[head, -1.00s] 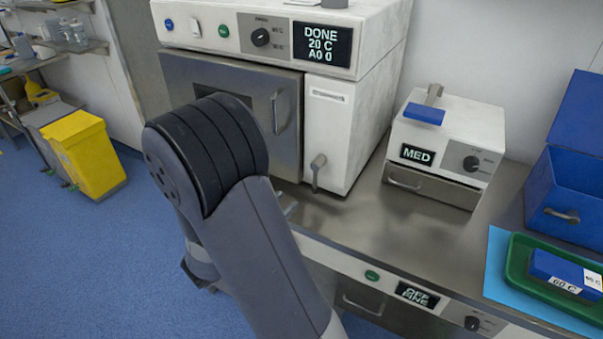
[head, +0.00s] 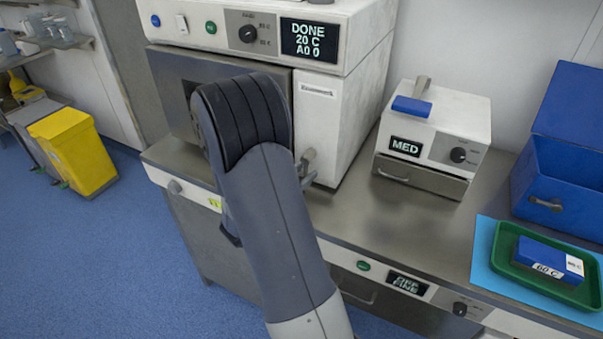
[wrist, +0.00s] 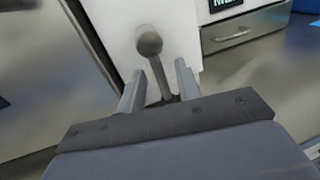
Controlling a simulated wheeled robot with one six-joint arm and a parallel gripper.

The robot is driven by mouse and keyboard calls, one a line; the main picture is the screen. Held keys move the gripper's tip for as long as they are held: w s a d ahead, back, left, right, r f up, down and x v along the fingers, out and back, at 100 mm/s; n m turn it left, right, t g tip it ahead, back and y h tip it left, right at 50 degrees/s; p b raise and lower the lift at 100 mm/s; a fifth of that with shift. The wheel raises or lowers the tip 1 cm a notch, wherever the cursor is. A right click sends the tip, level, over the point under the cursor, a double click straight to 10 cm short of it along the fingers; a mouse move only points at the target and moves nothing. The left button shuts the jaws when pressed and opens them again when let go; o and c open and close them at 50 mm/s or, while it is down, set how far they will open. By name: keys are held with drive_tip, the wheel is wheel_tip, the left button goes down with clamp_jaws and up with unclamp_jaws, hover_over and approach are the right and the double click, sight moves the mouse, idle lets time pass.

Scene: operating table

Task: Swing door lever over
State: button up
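The door lever (wrist: 149,43) is a grey bar with a rounded knob, on the white front panel beside the steriliser door. In the wrist view it lies between the two fingers of my gripper (wrist: 160,68), which is open with a finger on each side. I cannot tell whether either finger touches it. In the head view the lever (head: 308,158) shows just right of my arm, with its lower part partly hidden. The metal door (head: 170,85) looks shut and is largely covered by my arm; its door handle is hidden.
The steriliser display (head: 309,40) reads DONE, 20 C, A0 0. A small MED unit (head: 440,115) stands to the right on the steel counter (head: 385,215). Farther right are a blue box (head: 560,180) and a green tray (head: 508,255). A yellow bin (head: 75,150) stands left.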

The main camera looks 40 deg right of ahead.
clamp_jaws()
idle(0.4)
